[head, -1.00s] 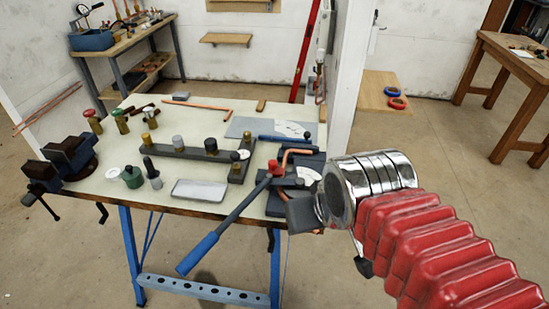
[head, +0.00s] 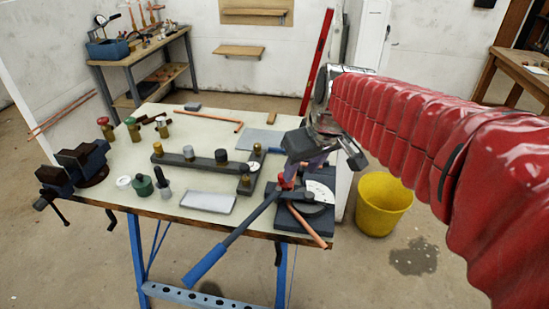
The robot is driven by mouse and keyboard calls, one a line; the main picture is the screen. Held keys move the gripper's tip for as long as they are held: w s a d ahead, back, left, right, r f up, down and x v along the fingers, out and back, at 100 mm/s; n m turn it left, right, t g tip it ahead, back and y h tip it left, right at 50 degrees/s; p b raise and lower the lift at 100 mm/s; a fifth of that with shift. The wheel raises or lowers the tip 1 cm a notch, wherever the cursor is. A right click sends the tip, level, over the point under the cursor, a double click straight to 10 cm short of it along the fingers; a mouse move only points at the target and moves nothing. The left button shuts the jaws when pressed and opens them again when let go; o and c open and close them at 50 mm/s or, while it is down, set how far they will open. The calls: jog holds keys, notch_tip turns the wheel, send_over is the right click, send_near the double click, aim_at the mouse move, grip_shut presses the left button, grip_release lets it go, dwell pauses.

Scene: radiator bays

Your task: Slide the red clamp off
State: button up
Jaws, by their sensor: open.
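The pipe bender (head: 318,188) sits at the right front corner of the workbench, with a dark base and a white dial. A small red piece (head: 286,182), the only part there that looks like the red clamp, is at the head of its blue-handled lever (head: 236,238). A copper pipe (head: 308,226) runs through the bender toward the front edge. My gripper (head: 322,158) is open above the bender, just above and right of the red piece in the picture. It appears empty. The gripper hides the bender's back part, and I cannot tell whether it touches anything.
The workbench (head: 110,180) carries a dark vise (head: 72,168), a grey manifold bar (head: 205,163) with brass fittings, and a grey tray (head: 208,201). A yellow bucket (head: 383,203) stands on the floor at the right. A white wall end (head: 370,55) rises behind my arm.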

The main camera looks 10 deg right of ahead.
jog(key=w+d+f+n, duration=0.1)
jog(key=w+f, duration=0.1)
jog(key=w, duration=0.9)
jog(key=shift+d+f+n+g+y, duration=0.3)
jog(key=shift+d+n+y, duration=0.1)
jog(key=shift+f, duration=0.1)
jog(key=x, duration=1.3)
jog(key=shift+w+f, duration=0.25)
grip_shut()
